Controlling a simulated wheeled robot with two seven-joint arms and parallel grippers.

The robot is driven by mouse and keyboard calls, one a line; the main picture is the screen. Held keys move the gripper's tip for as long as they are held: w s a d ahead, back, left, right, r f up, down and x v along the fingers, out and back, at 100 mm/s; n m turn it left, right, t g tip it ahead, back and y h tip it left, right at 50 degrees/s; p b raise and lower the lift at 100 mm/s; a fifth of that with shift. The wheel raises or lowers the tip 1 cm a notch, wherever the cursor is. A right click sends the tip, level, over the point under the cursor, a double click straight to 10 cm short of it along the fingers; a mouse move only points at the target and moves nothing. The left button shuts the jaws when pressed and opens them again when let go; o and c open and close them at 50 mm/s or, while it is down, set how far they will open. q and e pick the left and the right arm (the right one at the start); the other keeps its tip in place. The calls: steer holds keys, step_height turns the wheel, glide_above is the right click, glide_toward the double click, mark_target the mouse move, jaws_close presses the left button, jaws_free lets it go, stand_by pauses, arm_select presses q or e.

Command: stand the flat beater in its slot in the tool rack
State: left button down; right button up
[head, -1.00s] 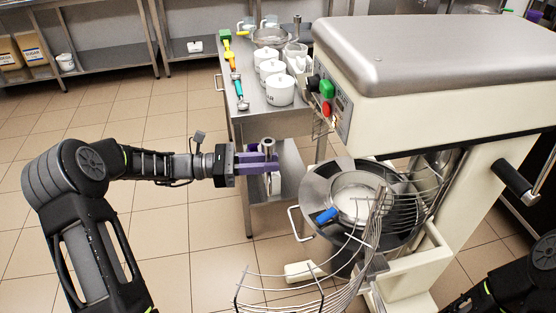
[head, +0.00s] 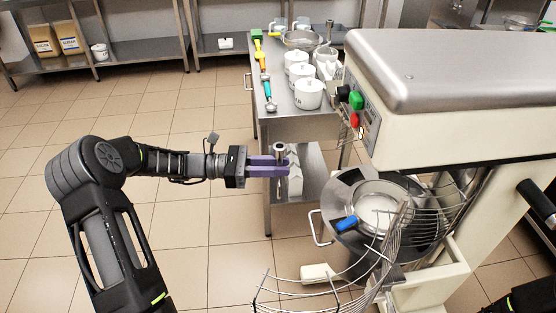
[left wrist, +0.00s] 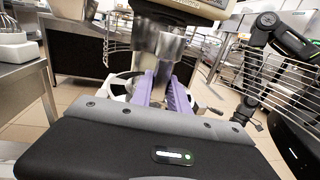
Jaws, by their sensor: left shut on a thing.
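My left gripper (head: 282,166), with purple fingers, is shut on the metal shank of the flat beater (head: 280,150) in the head view. The shank stands upright between the fingers, clear of the worktable's front edge. My right gripper is out of view.
The steel worktable (head: 290,127) carries white canisters (head: 308,93), coloured-handled scoops (head: 266,84) and jugs at the back. The large mixer (head: 450,75), its bowl (head: 345,200) and open wire guard (head: 330,293) stand at right. Floor at left is clear.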

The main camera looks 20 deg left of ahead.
arm_select(q)
steer(key=s+d+f+n+t+y, duration=0.1)
steer(key=s+d+f+n+t, duration=0.1)
steer(key=s+d+f, duration=0.4)
steer(key=shift+s+d+f+t+y, duration=0.15)
steer(key=shift+d+f+t+y, duration=0.25)
steer(key=shift+d+f+t, duration=0.3)
steer(key=shift+a, duration=0.1)
